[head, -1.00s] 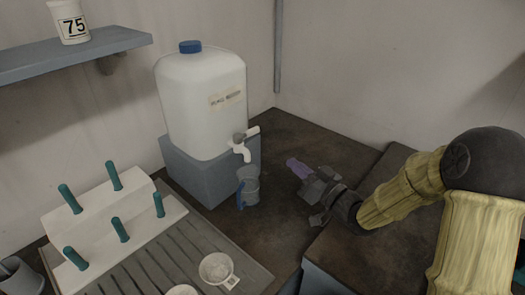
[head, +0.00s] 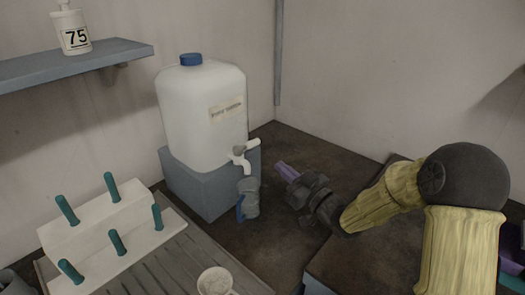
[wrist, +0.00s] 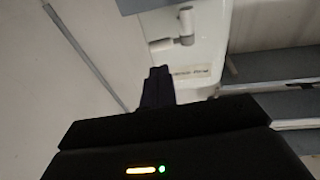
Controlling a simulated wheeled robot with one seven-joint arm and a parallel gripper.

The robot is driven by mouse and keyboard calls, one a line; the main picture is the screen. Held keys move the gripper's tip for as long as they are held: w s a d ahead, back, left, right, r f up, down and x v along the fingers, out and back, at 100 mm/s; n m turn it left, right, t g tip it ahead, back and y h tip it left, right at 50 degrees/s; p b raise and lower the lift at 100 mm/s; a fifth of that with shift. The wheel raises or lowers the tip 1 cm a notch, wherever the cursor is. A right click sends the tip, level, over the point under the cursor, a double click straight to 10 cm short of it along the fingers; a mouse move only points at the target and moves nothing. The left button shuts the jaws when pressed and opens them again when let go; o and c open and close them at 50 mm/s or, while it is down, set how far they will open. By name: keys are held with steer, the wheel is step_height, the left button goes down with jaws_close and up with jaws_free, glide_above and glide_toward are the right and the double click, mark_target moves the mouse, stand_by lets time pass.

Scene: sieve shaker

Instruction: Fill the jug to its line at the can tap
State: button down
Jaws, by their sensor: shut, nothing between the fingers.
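The white water can (head: 200,115) with a blue cap stands on a grey block (head: 205,187) in the head view; it also shows in the wrist view (wrist: 207,45). Its white tap (head: 243,155) sticks out low on the front right; the tap also shows in the wrist view (wrist: 178,32). The blue-grey jug (head: 250,199) stands upright on the dark counter below the spout. Its fill line and water level cannot be made out. My gripper (head: 283,169) is shut and empty, to the right of the jug and tap, apart from both. The fingers (wrist: 157,87) point toward the can.
A white peg rack (head: 115,232) with several teal pegs stands at the left beside a grooved draining board (head: 165,270). A white cup (head: 215,281) sits on the board. A shelf (head: 75,65) holds a bottle marked 75 (head: 73,32). The dark counter (head: 315,155) behind my gripper is clear.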

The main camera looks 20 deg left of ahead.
mark_target(256, 145)
steer(key=p+x, duration=0.1)
steer(key=x, duration=0.8)
steer(key=shift+w, duration=0.2)
